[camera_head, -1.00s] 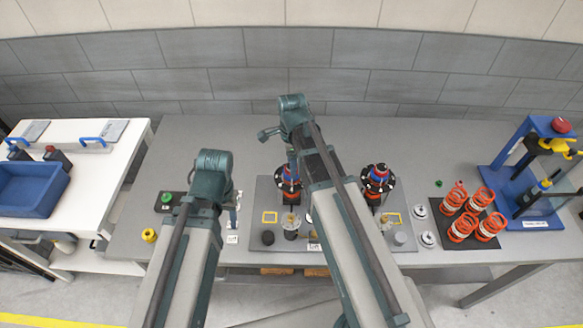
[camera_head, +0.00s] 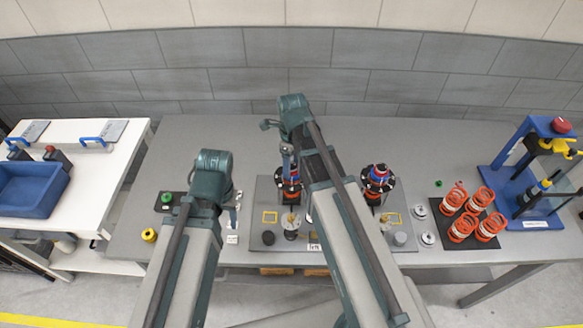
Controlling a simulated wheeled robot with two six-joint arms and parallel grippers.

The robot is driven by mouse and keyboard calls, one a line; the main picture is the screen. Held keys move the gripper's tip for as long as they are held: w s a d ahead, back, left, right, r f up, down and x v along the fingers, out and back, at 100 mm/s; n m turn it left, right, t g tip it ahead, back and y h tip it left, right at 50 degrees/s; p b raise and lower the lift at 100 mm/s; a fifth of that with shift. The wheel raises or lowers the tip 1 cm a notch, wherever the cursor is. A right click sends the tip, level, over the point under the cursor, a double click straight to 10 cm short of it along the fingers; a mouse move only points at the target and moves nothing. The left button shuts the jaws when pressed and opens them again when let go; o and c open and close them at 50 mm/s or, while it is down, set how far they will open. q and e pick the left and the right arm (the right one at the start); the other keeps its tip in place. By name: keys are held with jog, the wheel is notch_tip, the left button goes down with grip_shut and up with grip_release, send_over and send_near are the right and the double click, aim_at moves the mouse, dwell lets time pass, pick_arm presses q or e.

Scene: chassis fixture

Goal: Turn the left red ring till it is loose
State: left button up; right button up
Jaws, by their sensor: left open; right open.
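The left fixture unit (camera_head: 291,188) stands on the grey plate. It shows blue and red parts above a dark disc. The left red ring (camera_head: 294,171) seems to be the red part near its top, but it is small and partly covered. My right gripper (camera_head: 287,163) is open and points down right at the top of this unit. I cannot tell whether it touches the ring. My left gripper (camera_head: 233,215) is open and low over the table, left of the plate, partly hidden by its own arm.
A similar right fixture unit (camera_head: 377,180) stands on the plate (camera_head: 265,190). Orange springs (camera_head: 462,228) stand on a black mat at the right, beside a blue press (camera_head: 520,185). A blue bin (camera_head: 35,190) is on the white bench. The back of the grey table is free.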

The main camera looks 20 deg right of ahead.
grip_shut()
jog(key=n, duration=0.8)
jog(key=shift+n, duration=0.4)
jog(key=n, duration=0.8)
grip_release()
